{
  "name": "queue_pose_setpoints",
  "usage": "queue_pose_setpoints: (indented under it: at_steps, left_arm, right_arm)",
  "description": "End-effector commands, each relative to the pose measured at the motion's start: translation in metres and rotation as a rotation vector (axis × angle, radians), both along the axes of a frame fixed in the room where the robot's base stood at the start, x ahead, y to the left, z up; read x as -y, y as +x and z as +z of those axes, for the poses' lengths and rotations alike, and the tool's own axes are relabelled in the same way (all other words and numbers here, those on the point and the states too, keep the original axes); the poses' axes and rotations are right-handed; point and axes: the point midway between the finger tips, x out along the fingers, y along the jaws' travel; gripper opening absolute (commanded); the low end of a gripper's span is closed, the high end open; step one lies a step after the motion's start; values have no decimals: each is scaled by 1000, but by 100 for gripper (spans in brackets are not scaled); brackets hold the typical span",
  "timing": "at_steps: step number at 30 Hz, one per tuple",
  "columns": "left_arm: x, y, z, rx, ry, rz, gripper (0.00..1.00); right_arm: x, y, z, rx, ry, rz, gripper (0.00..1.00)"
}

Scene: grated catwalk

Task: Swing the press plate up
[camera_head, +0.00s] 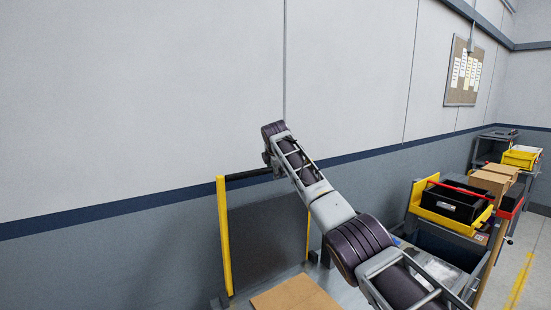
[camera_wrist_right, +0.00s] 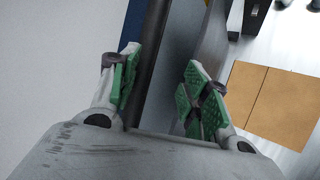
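The press plate (camera_head: 268,235) appears to be the dark grey panel between two yellow uprights (camera_head: 224,238). It looks tilted up at the back, below a dark bar (camera_head: 247,174). My right arm reaches in from the lower right, and its gripper is mostly hidden behind the wrist at the bar's right end. In the right wrist view, my right gripper (camera_wrist_right: 162,90) has its green-padded fingers apart. The dark bar (camera_wrist_right: 155,40) and a grey panel edge lie between or just beyond them. The left finger is close to the bar; contact is unclear. My left gripper is out of view.
A brown cardboard piece (camera_head: 297,294) lies on the grey surface in front of the panel. To the right are a cart with a black box in a yellow tray (camera_head: 450,211) and cardboard boxes (camera_head: 490,181). The wall stands close behind the yellow frame.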

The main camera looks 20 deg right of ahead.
Motion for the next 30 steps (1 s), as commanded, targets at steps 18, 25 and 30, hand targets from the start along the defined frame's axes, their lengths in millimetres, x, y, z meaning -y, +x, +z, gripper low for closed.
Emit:
queue_pose_setpoints:
  at_steps: [18, 25, 30]
  left_arm:
    - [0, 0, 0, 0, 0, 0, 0]
    - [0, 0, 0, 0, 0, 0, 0]
    - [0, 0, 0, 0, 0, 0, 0]
  right_arm:
    - [-10, -32, 35, 1, -1, 1, 46]
    - [-15, -47, 51, 1, -1, 1, 46]
    - [-17, -54, 58, -1, 0, 1, 46]
